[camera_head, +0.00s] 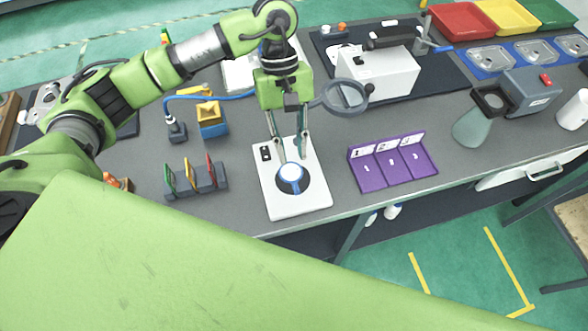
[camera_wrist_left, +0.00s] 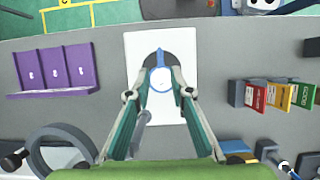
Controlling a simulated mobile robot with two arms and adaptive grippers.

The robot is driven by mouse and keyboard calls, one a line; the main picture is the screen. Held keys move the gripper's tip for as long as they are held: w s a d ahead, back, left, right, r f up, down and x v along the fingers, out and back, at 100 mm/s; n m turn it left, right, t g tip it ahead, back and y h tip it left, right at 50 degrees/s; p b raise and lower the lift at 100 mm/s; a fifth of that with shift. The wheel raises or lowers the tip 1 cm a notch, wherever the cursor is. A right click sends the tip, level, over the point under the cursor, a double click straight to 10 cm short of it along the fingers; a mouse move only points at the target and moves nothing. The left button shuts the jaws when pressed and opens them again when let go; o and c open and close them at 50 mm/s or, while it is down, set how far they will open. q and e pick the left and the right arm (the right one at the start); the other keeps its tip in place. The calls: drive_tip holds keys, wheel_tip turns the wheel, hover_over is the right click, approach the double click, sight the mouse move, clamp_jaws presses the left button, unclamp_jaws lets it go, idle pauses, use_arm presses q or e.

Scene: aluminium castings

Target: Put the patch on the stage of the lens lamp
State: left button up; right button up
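The lens lamp has a white base plate (camera_head: 314,196), with a magnifying lens (camera_head: 341,97) on its arm above and to the right. On the plate is a dark round stage (camera_head: 281,184) around a bright disc. A blue ring with a short blue tab (camera_head: 295,190), apparently the patch, lies over the disc; it also shows in the left wrist view (camera_wrist_left: 162,57). My left gripper (camera_head: 291,156) is open above the stage, its fingers apart on either side of the ring, holding nothing visible. Exact fingertip height is unclear. My right gripper is not in view.
A purple three-compartment tray (camera_head: 392,162) stands right of the lamp. A rack (camera_head: 196,184) with green, orange and red cards stands left. A blue-and-yellow block (camera_head: 211,118) and a white box (camera_head: 378,72) are behind. Some bare grey table separates lamp and tray.

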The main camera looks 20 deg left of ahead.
use_arm(q)
drive_tip(key=v, duration=0.3)
drive_tip(key=shift+r, duration=0.25)
